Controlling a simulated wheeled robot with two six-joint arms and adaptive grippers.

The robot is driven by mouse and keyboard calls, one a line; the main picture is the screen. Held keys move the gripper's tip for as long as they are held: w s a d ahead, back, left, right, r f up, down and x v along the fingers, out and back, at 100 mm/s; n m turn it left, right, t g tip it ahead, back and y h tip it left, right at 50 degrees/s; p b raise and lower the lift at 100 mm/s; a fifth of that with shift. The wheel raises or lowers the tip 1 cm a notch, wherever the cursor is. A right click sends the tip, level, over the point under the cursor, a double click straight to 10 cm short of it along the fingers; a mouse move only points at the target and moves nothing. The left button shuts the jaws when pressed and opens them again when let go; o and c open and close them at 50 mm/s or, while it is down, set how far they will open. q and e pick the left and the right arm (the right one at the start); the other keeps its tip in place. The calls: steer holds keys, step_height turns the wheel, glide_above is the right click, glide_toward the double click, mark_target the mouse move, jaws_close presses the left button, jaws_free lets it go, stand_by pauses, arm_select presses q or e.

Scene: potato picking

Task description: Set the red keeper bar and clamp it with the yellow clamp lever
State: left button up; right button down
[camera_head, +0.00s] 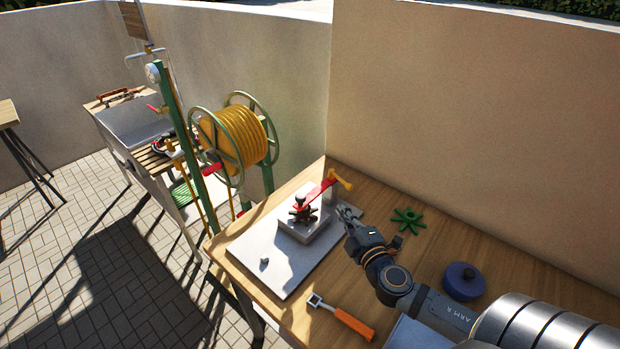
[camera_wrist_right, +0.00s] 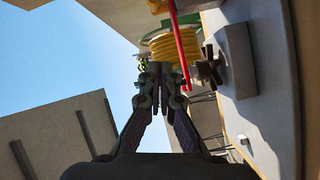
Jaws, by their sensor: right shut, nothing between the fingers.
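The red keeper bar (camera_head: 315,194) sits tilted on the grey fixture (camera_head: 308,229), above a dark star-shaped knob. The yellow clamp lever (camera_head: 341,179) is at the upper right end of the bar, on top of the fixture's upright post. My right gripper (camera_head: 346,212) is shut and empty, just to the right of the fixture and below the lever. In the right wrist view the gripper's closed fingers (camera_wrist_right: 160,72) appear beside the red bar (camera_wrist_right: 180,50); I cannot tell whether they touch. My left gripper does not show.
The fixture stands on a pale plate (camera_head: 262,247) with a small grey piece (camera_head: 264,262) on it. A green star knob (camera_head: 407,220), a blue round pot (camera_head: 463,281) and an orange-handled tool (camera_head: 342,317) lie on the wooden table (camera_head: 505,252). A yellow hose reel (camera_head: 233,137) stands behind.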

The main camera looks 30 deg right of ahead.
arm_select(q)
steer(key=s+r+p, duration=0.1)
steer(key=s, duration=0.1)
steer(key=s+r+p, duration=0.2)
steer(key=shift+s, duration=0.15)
arm_select(e)
steer(key=w+d, duration=0.5)
steer(key=w, duration=0.3)
steer(key=shift+w+d+f, duration=0.15)
steer(key=shift+w+f, duration=0.15)
steer(key=shift+f, duration=0.1)
